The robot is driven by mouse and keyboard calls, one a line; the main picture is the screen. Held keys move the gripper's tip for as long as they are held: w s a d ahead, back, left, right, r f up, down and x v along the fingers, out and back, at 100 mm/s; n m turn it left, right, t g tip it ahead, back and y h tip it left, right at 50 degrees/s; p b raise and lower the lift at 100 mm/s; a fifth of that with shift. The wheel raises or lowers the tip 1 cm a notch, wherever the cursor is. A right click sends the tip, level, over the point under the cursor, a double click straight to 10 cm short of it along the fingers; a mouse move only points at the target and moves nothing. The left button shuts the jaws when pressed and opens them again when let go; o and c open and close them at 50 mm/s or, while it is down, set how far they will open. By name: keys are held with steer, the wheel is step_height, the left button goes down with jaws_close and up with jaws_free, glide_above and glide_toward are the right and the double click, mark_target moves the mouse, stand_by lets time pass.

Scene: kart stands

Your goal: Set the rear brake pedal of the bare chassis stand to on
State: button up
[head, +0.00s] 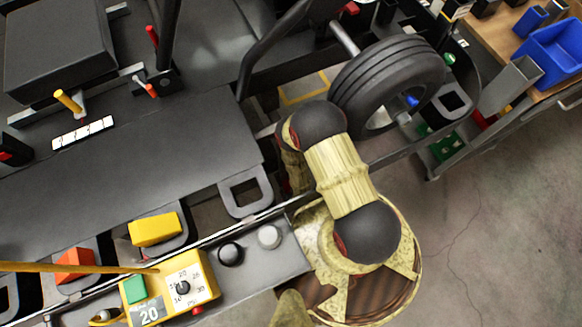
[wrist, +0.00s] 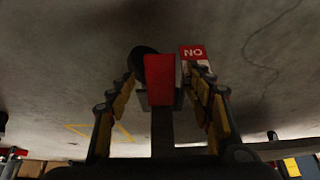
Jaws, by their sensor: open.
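In the wrist view, my gripper (wrist: 164,80) is open, with one finger on each side of a red-faced block (wrist: 160,78) on a dark stem. I take it for a pedal but cannot tell that it is the rear brake pedal. A red label (wrist: 193,52) beside it reads "NO" in this view, which looks upside down. I cannot tell whether the fingers touch the block. In the head view, my arm hides my gripper and the block between it. The chassis stand's dark deck (head: 130,165) fills the left and middle.
A black tyre (head: 390,80) stands close to my arm at the upper right. A yellow control box (head: 168,288) with a dial sits at the lower left, near a yellow pad (head: 155,229) and a red pad (head: 75,265). Clear floor (head: 500,200) lies at right.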

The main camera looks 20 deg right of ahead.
step_height(320, 180, up, 8)
steer(key=shift+r, duration=0.2)
stand_by(0.3)
stand_by(0.5)
